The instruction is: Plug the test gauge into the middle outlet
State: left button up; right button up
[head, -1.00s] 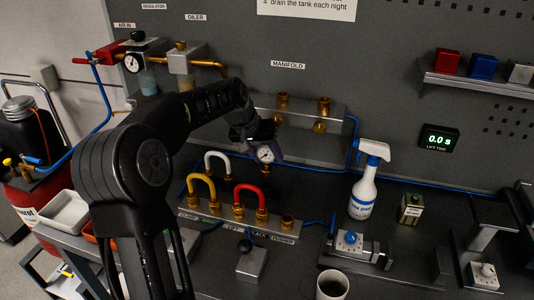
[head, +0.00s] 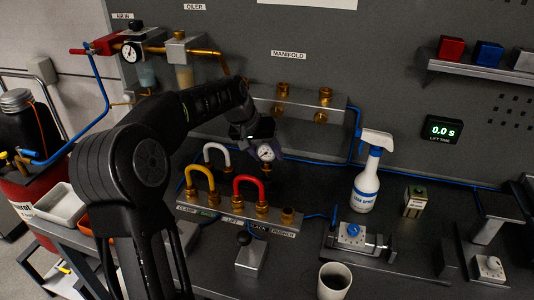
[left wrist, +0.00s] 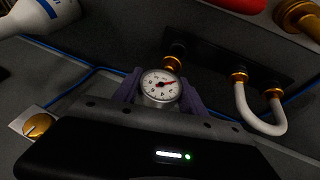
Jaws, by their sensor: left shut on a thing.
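The test gauge (head: 265,153) has a white round dial with a red needle and a brass stem below it. My left gripper (head: 258,141) is shut on the gauge and holds it in front of the manifold (head: 346,106). In the left wrist view the gauge dial (left wrist: 160,86) sits between the purple fingers, with brass (left wrist: 172,65) just beyond it, in line with the fittings of a white hose. I cannot tell whether the stem is seated. Brass outlets (head: 320,117) show on the manifold; my left arm covers its left end. My right gripper is not in view.
A front block (head: 222,216) carries a yellow hose (head: 199,174) and a red hose (head: 251,180); the white hose (head: 217,151) stands behind. A spray bottle (head: 366,180) stands to the right. A mug (head: 334,281) and a lever box (head: 250,257) are nearer.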

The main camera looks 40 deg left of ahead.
aim_at(264, 157)
pick_arm(q)
jog(key=shift+f, duration=0.1)
notch_tip(264, 157, down, 3)
jog(key=shift+f+b, duration=0.15)
jog(key=shift+b, duration=0.9)
jog(key=shift+r, duration=0.2)
jog(key=o, duration=1.6)
jog(key=shift+f, duration=0.1)
jog(key=shift+b+v, duration=0.3)
jog(key=shift+v, duration=3.7)
